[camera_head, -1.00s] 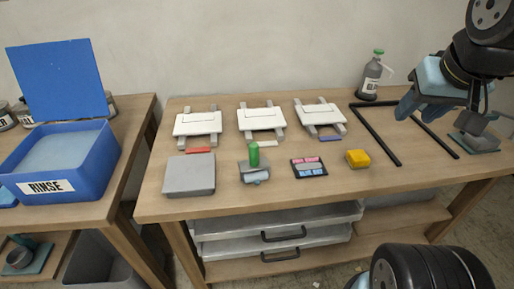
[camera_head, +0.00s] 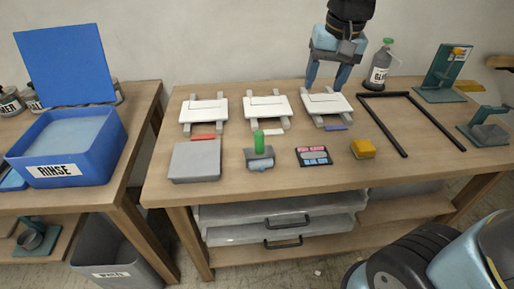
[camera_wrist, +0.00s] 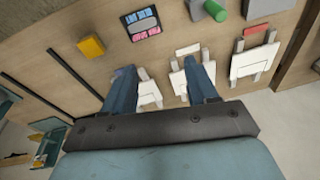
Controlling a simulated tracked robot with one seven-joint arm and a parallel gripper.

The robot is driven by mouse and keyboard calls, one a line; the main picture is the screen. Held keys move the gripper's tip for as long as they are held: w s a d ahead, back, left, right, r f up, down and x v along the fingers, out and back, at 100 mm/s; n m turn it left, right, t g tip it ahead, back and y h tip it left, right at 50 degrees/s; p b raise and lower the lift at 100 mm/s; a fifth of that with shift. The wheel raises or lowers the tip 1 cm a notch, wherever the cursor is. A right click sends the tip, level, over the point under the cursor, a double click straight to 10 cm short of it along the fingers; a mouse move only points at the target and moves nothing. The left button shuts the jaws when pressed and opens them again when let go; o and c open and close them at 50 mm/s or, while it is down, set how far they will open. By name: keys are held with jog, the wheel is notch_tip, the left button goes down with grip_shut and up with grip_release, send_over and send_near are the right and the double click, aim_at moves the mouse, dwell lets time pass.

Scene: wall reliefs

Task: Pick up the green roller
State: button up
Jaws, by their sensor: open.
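The green roller (camera_head: 259,138) stands on the wooden table with its green handle upright and a grey-blue roller part at its base. In the wrist view its green handle (camera_wrist: 216,10) shows at the top edge, beyond the fingertips. My gripper (camera_head: 326,84) is open and empty. It is above the rightmost white board (camera_head: 327,102) at the back of the table, to the right of and behind the roller. In the wrist view my gripper (camera_wrist: 163,70) has its two blue fingers spread apart, with nothing between them but the board and table below.
A grey slab (camera_head: 195,161) lies left of the roller, a pink-and-blue card (camera_head: 314,156) and a yellow block (camera_head: 363,149) right of it. Two more white boards (camera_head: 204,110) (camera_head: 267,106) lie behind. A black frame (camera_head: 430,118) and glue bottle (camera_head: 380,68) are farther right.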

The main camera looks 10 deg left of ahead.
jog(key=g+h, duration=0.1)
jog(key=g, duration=0.1)
send_over(259, 141)
jog(key=w, duration=0.1)
notch_tip(259, 141, down, 6)
jog(key=shift+n, duration=0.3)
notch_tip(259, 141, down, 14)
jog(key=shift+w+a+r, duration=0.1)
jog(key=shift+w, duration=0.05)
grip_shut()
